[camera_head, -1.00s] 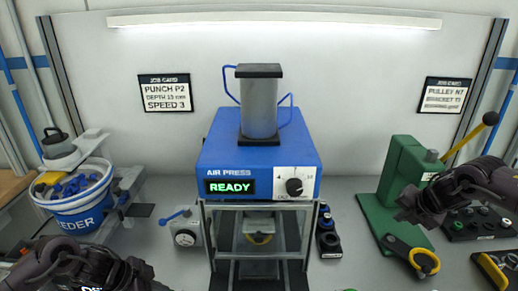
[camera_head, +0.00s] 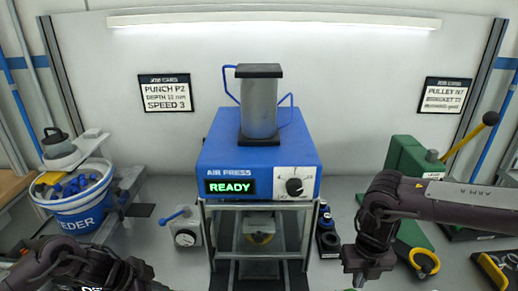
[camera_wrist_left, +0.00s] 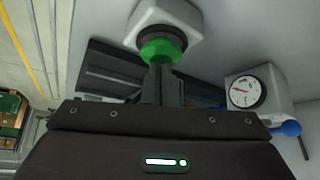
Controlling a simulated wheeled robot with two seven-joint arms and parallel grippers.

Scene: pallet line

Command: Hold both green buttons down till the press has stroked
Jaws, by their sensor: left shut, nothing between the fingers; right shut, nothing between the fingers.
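The blue air press (camera_head: 230,160) stands at the middle of the bench, its display (camera_head: 231,187) reading READY. In the left wrist view a green button (camera_wrist_left: 160,50) sticks out of a pale housing (camera_wrist_left: 165,17). My left gripper (camera_wrist_left: 160,80) is shut with its fingertips right at that button; I cannot tell whether they touch or press it. In the head view only my left arm shows at the bottom left. My right gripper (camera_head: 362,276) is shut and empty, pointing down right of the press's clear guard (camera_head: 228,235). The second green button is not clearly visible.
A blue feeder bucket (camera_head: 78,205) stands at the left. A green hand press (camera_head: 405,160) with a yellow-knobbed lever stands behind my right arm.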

